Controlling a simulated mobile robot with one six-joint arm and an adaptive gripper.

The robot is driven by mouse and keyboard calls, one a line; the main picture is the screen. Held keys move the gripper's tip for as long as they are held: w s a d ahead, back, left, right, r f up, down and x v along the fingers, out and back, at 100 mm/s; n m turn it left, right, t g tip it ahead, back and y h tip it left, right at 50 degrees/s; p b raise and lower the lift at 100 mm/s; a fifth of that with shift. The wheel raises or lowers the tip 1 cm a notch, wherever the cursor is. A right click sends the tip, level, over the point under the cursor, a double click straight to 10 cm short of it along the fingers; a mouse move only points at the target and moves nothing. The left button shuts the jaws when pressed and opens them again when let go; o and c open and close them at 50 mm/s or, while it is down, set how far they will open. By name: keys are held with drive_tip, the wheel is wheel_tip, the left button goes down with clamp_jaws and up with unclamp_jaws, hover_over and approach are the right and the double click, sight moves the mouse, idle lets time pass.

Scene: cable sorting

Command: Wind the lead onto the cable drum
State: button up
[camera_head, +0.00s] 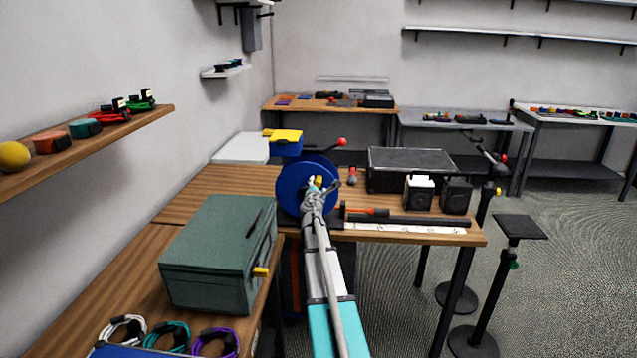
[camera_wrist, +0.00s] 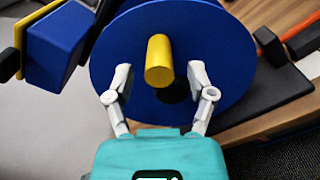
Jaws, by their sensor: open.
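The cable drum (camera_head: 293,190) is a blue disc standing upright on the wooden bench. In the wrist view the drum (camera_wrist: 220,60) fills the middle, with a yellow peg (camera_wrist: 159,60) sticking out of its face toward me. My gripper (camera_head: 316,188) is in front of the drum face. In the wrist view my gripper (camera_wrist: 160,85) is open, its two fingers either side of the yellow peg, with gaps between them and the peg. A red-knobbed handle (camera_head: 341,142) shows behind the drum. I cannot make out the lead on the drum.
A green box (camera_head: 218,254) stands left, with coiled white, teal and purple cables (camera_head: 168,335) in front of it. A blue and yellow bin (camera_head: 284,146) is behind.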

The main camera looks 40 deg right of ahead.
drive_tip(key=shift+x, duration=1.85)
drive_tip(key=shift+c, duration=0.3)
clamp_jaws()
